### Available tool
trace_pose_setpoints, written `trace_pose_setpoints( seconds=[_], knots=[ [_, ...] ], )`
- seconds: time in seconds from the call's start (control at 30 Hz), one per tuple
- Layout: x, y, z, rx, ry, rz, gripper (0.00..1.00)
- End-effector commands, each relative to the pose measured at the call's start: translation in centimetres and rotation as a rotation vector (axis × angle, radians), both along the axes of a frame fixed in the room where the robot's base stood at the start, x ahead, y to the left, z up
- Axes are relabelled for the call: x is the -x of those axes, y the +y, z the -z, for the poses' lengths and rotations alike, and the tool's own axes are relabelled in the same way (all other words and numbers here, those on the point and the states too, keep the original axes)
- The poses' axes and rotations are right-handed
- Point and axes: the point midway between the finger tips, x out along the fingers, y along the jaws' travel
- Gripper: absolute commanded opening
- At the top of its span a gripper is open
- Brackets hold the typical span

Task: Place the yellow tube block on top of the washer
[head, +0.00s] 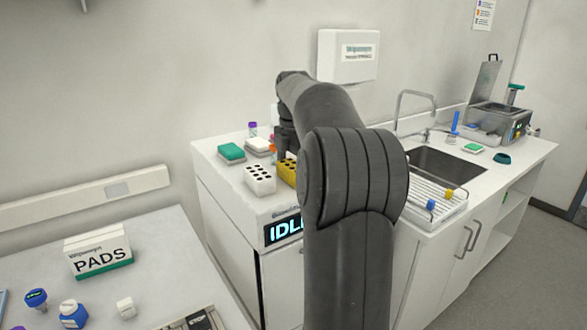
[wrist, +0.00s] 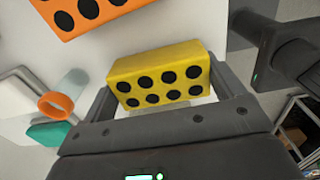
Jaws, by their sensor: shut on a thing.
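The yellow tube block (wrist: 157,78) with rows of dark holes sits between the two fingers of my gripper (wrist: 160,85), which is shut on it. In the head view the yellow block (head: 286,171) shows partly at the left edge of my arm, over the washer top, beside a white tube block (head: 259,180). The washer (head: 228,178) is the white cabinet with a lit "IDLE" display. I cannot tell whether the yellow block touches the washer top. My arm hides the gripper in the head view.
An orange block with holes (wrist: 85,12) lies close in the wrist view. Green (head: 231,152) and white boxes and small bottles stand at the washer's back. The sink (head: 445,168) and drying rack (head: 432,203) are to the right. A pads box (head: 98,252) is on the left bench.

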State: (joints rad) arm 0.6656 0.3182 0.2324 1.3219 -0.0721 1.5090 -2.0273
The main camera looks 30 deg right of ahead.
Motion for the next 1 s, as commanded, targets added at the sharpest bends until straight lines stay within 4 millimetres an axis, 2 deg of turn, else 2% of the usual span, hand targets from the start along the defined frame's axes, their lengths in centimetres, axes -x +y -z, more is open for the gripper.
trace_pose_setpoints(
  seconds=[0.23, 0.27, 0.4, 0.63, 0.77, 1.0],
  knots=[
    [0.0, 0.0, 0.3, 0.0, 0.0, 0.0, 0.61],
    [0.0, 0.0, 0.3, 0.0, 0.0, 0.0, 0.89],
    [0.0, 0.0, 0.2, 0.0, 0.0, 0.0, 1.0],
    [0.0, 0.0, 0.2, 0.0, 0.0, 0.0, 1.0],
    [0.0, 0.0, -0.7, 0.0, 0.0, 0.0, 1.0],
    [-0.1, 0.0, -5.2, 0.002, -0.004, -0.001, 1.0]
  ],
)
